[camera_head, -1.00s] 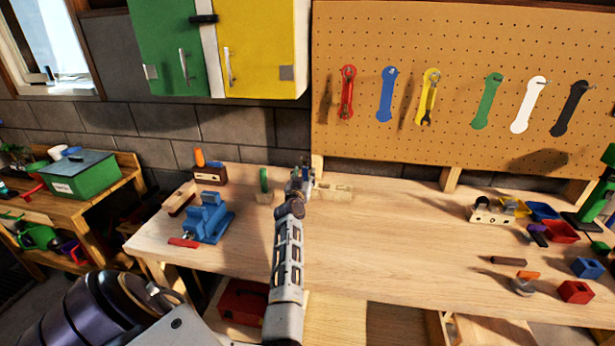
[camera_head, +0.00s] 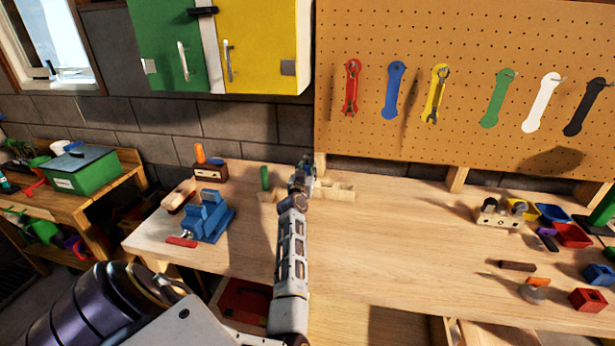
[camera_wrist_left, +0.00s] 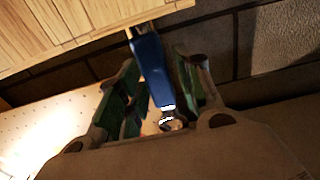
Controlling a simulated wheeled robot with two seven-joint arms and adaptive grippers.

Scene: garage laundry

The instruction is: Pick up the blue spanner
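The blue spanner (camera_wrist_left: 152,68) shows in the left wrist view, its metal ring end close to the palm and its blue shaft running away toward a wooden edge. My left gripper (camera_wrist_left: 158,75) has a green-padded finger on each side of it; whether the pads press on it is unclear. In the head view my left gripper (camera_head: 303,172) is low over the back of the workbench, beside a slotted wooden block (camera_head: 338,191), and largely hides the spanner. A blue spanner-shaped mark (camera_head: 395,90) is on the pegboard. My right gripper is out of view.
The workbench (camera_head: 400,235) is clear in its middle. A blue vise (camera_head: 208,218) stands at left, and a small green upright piece (camera_head: 265,178) is left of my gripper. Small bins stand at right.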

